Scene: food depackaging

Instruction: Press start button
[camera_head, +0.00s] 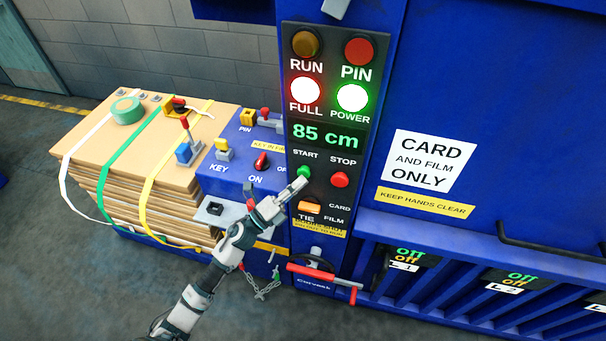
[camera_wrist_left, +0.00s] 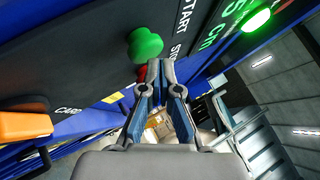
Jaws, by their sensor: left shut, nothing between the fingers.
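The green start button (camera_head: 304,173) sits under the word START on the dark control panel (camera_head: 326,120) of a blue machine. My left gripper (camera_head: 300,184) is shut and empty, with its tips at or just below the button in the head view. In the left wrist view the green button (camera_wrist_left: 145,45) stands out from the panel, just beyond and left of my fingertips (camera_wrist_left: 155,66). A small gap seems to show there, but I cannot tell whether the tips touch it. My right gripper is not in view.
A red stop button (camera_head: 340,179) is right of the start button, and an orange switch (camera_head: 309,207) is below. The display reads 85 cm. A red-handled lever (camera_head: 322,273) sits lower down. Strapped cardboard (camera_head: 120,150) is stacked at the left.

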